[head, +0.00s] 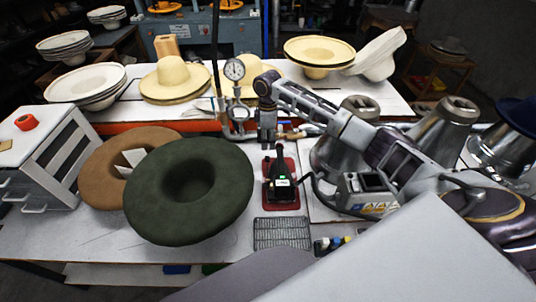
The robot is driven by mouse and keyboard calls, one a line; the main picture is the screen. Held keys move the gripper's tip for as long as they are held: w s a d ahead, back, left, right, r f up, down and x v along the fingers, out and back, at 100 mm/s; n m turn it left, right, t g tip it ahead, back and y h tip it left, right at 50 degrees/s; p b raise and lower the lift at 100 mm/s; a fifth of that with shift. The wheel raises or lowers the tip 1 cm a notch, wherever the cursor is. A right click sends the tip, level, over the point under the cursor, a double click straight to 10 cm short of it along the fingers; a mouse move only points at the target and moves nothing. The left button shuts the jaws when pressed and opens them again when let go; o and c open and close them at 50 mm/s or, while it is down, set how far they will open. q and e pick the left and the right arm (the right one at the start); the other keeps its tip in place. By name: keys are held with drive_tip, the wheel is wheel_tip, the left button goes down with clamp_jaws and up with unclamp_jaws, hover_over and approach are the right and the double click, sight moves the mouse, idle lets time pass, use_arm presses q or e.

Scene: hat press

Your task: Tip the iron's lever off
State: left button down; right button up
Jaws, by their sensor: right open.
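A small black iron (281,186) stands on a red base (293,197) on the white table, right of the dark green hat. A small green spot shows on the iron's top. Its lever is too small to make out. My right gripper (267,140) comes in from the right and points down just behind the iron, a little left of its upper end. It is open, with nothing seen between its fingers. I cannot tell whether it touches the iron. My left gripper is not in view.
A dark green hat (228,211) and a brown hat (103,163) lie left of the iron. A wire rack (282,234) lies in front of it. A pressure gauge (234,70) on pipes stands behind left. Metal cones (437,133) stand at the right.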

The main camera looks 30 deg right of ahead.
sight(268, 158)
drive_tip(key=shift+s+a+f+p, duration=0.1)
drive_tip(key=shift+s+f+p, duration=0.1)
drive_tip(key=shift+f, duration=1.85)
drive_tip(key=shift+s+a+f+p, duration=0.1)
drive_tip(key=shift+s+f, duration=0.05)
drive_tip(key=shift+f, duration=1.9)
clamp_jaws()
